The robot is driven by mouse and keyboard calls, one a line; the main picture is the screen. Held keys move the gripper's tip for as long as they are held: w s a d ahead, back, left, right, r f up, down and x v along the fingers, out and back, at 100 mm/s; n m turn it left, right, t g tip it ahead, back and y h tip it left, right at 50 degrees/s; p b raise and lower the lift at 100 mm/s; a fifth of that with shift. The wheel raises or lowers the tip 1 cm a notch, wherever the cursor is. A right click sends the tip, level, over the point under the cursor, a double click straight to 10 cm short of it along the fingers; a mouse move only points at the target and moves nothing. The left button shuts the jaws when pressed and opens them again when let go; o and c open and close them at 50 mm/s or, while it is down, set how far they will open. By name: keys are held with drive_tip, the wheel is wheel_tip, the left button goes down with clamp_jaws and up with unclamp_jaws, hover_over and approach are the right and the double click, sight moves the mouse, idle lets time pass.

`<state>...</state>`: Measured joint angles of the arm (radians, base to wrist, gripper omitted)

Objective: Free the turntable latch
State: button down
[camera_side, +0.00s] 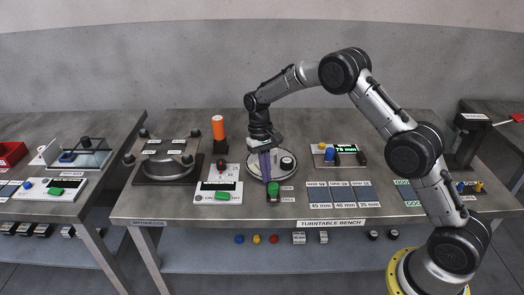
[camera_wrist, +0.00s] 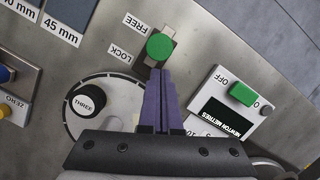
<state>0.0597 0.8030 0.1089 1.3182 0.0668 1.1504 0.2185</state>
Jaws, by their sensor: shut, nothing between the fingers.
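The turntable latch has a round green knob (camera_side: 273,188) at the front of the turntable. In the wrist view the green knob (camera_wrist: 160,47) stands over a grey slotted plate beside the FREE label (camera_wrist: 134,22) and LOCK label (camera_wrist: 121,52). I cannot tell exactly which slot end it is at. My gripper (camera_side: 266,178) points down with its purple fingers together and empty. In the wrist view the fingertips (camera_wrist: 158,73) are right beside the knob, on the turntable side; contact is unclear. The turntable disc (camera_wrist: 75,124) carries a black knob marked THREE (camera_wrist: 89,100).
A white NEWTON METRES panel (camera_wrist: 228,112) with a green switch (camera_wrist: 243,94) stands close beside the latch. A readout box (camera_side: 346,148) and several size plates (camera_side: 341,192) lie to the right on the bench.

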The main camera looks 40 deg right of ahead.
drive_tip(key=w, duration=0.2)
drive_tip(key=w+d, duration=0.1)
drive_tip(key=shift+w+r, duration=0.2)
drive_tip(key=shift+r, duration=0.05)
drive_tip(key=v, duration=0.9)
drive_tip(key=shift+r, duration=0.25)
